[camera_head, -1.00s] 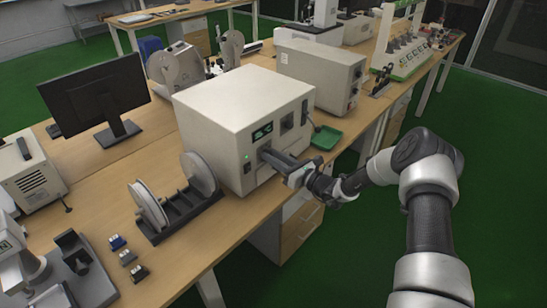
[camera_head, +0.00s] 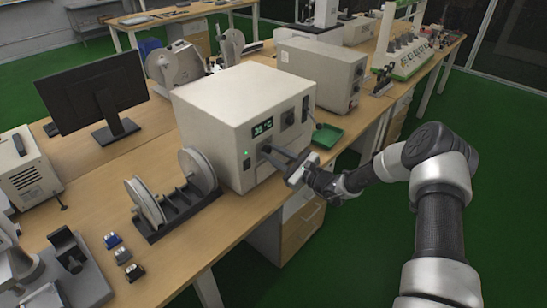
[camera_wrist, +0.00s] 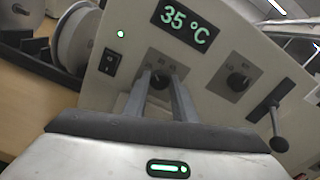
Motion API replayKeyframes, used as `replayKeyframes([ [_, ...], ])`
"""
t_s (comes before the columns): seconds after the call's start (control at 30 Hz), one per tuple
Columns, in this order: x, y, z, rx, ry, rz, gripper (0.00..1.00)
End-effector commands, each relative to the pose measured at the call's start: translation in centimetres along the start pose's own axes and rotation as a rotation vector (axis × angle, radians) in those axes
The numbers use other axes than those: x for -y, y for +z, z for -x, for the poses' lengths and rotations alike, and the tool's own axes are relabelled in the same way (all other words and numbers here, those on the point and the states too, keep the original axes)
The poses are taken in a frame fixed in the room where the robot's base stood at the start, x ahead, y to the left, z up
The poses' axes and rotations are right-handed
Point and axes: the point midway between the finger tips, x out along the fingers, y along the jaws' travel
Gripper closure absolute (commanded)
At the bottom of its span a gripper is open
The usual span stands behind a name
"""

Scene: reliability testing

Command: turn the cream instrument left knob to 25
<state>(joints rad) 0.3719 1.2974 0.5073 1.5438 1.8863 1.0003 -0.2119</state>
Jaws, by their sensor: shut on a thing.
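The cream instrument (camera_head: 215,125) stands on the wooden bench, its front panel facing my arm. Its display (camera_wrist: 185,22) reads 35 °C in the wrist view; the display (camera_head: 263,126) also glows green in the head view. The left knob (camera_wrist: 160,80) is dark and sits below the display, with a marked scale partly covered by my fingers. My gripper (camera_wrist: 160,84) is shut on this knob, one finger on each side. In the head view my gripper (camera_head: 267,151) reaches the panel from the right and hides the knob. The pointer's exact mark cannot be read.
A second knob (camera_wrist: 237,80) is right of the held one, with a dark lever (camera_wrist: 275,125) farther right. A rocker switch (camera_wrist: 110,63) lies to the left. A spool rack (camera_head: 180,205) stands close by on the left, a green tray (camera_head: 327,136) on the right.

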Motion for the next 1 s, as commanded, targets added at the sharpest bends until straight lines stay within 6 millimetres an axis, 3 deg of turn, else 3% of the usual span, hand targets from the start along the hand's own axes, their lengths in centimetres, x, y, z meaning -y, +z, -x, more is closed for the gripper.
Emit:
replayKeyframes([
  [0.4,-0.09,-0.17,0.07,-0.002,0.000,0.219,0.98],
  [1.0,-0.08,-0.10,0.07,-0.002,0.000,0.261,0.98],
])
